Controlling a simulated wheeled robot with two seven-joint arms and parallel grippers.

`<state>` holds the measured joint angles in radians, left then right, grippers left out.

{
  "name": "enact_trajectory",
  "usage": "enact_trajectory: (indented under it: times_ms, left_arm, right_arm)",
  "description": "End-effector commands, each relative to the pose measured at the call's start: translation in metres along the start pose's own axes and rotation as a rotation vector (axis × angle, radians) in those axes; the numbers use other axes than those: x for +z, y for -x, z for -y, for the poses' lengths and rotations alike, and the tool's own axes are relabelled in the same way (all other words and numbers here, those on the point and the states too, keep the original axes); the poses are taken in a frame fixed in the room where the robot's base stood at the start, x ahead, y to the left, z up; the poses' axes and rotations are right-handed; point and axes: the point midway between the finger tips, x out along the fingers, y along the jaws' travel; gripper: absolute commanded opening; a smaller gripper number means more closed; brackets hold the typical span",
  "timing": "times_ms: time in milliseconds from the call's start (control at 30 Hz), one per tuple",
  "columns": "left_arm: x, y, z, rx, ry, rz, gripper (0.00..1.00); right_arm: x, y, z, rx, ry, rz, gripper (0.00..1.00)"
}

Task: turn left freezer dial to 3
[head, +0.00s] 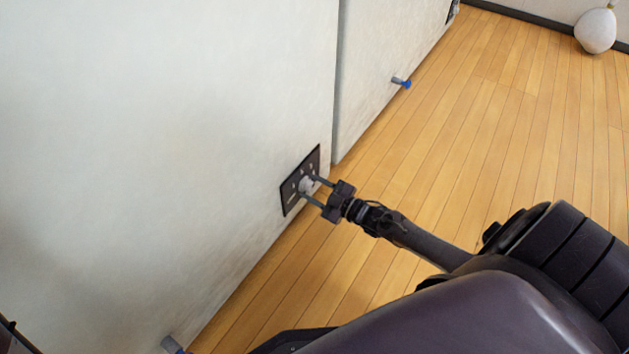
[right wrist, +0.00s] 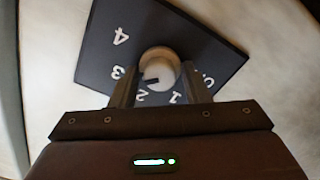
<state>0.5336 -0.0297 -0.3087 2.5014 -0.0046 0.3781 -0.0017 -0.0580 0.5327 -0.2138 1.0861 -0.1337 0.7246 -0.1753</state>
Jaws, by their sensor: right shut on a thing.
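The left freezer's dial is a white round knob (right wrist: 158,70) on a black plate (head: 287,197) low on the white freezer front (head: 180,120). In the right wrist view the plate (right wrist: 185,30) carries white numbers 1, 2, 3 and 4, plus a mark at right that is partly hidden. The knob's black pointer mark (right wrist: 151,81) faces the lower left, around the side of 2 and 3; its exact setting is hard to tell. My right gripper (head: 311,187) is shut on the knob, with one finger on each side. My left gripper is not in view.
A second white freezer (head: 385,45) stands beyond, with a blue-tipped foot (head: 405,84) and another dark plate (head: 452,11) at its far end. A pale sack-like object (head: 596,31) is on the floor at the far right. The wooden floor (head: 500,110) is otherwise clear.

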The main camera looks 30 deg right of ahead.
Motion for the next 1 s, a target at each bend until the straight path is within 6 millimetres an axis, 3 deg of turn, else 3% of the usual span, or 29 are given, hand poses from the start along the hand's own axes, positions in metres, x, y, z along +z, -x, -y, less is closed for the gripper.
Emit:
enact_trajectory:
  times_ms: [667,700,767,1000]
  left_arm:
    - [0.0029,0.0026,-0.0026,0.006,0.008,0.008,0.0]
    - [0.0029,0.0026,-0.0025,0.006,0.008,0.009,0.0]
    - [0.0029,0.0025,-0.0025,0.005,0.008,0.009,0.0]
    - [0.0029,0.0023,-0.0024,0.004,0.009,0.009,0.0]
  right_arm:
    - [0.0003,0.0002,0.001,-0.001,-0.072,0.0,0.2]
    - [0.0003,0.0003,0.001,-0.001,-0.072,0.0,0.44]
    - [0.0003,0.0002,0.001,-0.001,-0.072,0.0,0.52]
    - [0.0002,0.0003,0.0005,0.0,-0.071,0.0,0.52]
